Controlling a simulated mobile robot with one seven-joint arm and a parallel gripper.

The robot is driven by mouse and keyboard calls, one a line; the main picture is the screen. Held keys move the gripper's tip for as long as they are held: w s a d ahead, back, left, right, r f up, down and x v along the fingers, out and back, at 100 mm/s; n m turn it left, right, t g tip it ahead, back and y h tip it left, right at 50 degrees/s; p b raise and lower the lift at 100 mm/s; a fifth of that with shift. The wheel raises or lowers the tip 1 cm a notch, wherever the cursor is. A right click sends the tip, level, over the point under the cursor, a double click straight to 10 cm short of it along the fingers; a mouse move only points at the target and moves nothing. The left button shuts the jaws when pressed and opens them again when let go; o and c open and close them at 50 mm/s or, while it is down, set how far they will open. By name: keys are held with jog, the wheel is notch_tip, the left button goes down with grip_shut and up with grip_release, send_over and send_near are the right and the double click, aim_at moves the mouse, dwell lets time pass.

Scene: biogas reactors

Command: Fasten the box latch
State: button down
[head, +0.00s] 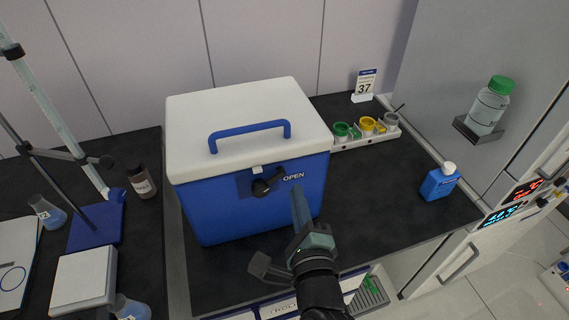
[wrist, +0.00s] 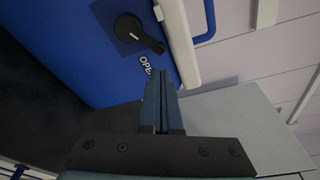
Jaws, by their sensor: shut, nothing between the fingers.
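A blue cool box (head: 221,211) with a white lid (head: 236,119) and blue handle stands on the dark bench; the lid is down. On its front face is a black rotary latch (head: 262,186) beside the word OPEN, its lever pointing toward that word. In the wrist view the latch (wrist: 130,28) shows above my gripper, its lever toward OPEN, on the blue wall (wrist: 72,45). My gripper (head: 298,193) is shut and empty, in front of the box, right of and slightly below the latch. In the wrist view its fingers (wrist: 160,75) are together, apart from the latch.
A rack with coloured cups (head: 366,128) and a sign numbered 37 (head: 364,86) stand behind right. A small blue bottle (head: 439,182) stands on the right of the bench (head: 385,205). A brown bottle (head: 142,181) and a blue stand are left.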

aim_at(268, 182)
jog(key=shift+s+d+f+m+g+p, duration=0.15)
jog(key=shift+s+f+m+g+p, duration=0.25)
jog(key=shift+s+m+p, duration=0.65)
jog(key=shift+s+d+f+m+g+p, duration=0.15)
jog(key=shift+s+f+m+g+p, duration=0.25)
jog(key=shift+s+m+p, duration=0.7)
jog(key=shift+s+d+f+m+g+p, duration=0.15)
jog(key=shift+s+f+m+g+p, duration=0.3)
jog(key=shift+m+p, duration=1.05)
jog(key=shift+n+p, duration=0.3)
jog(key=shift+n, duration=0.05)
jog(key=w+p, duration=0.1)
jog(key=w, duration=0.2)
jog(key=w+a+p, duration=0.1)
jog(key=w, duration=0.2)
jog(key=w+a+p, duration=0.1)
jog(key=w, duration=0.2)
jog(key=shift+w+a+f, duration=0.1)
jog(key=shift+a+f, duration=0.1)
jog(key=shift+s+a+r+p, duration=0.25)
jog(key=shift+a+r+p, duration=0.2)
jog(key=shift+r+p, duration=0.15)
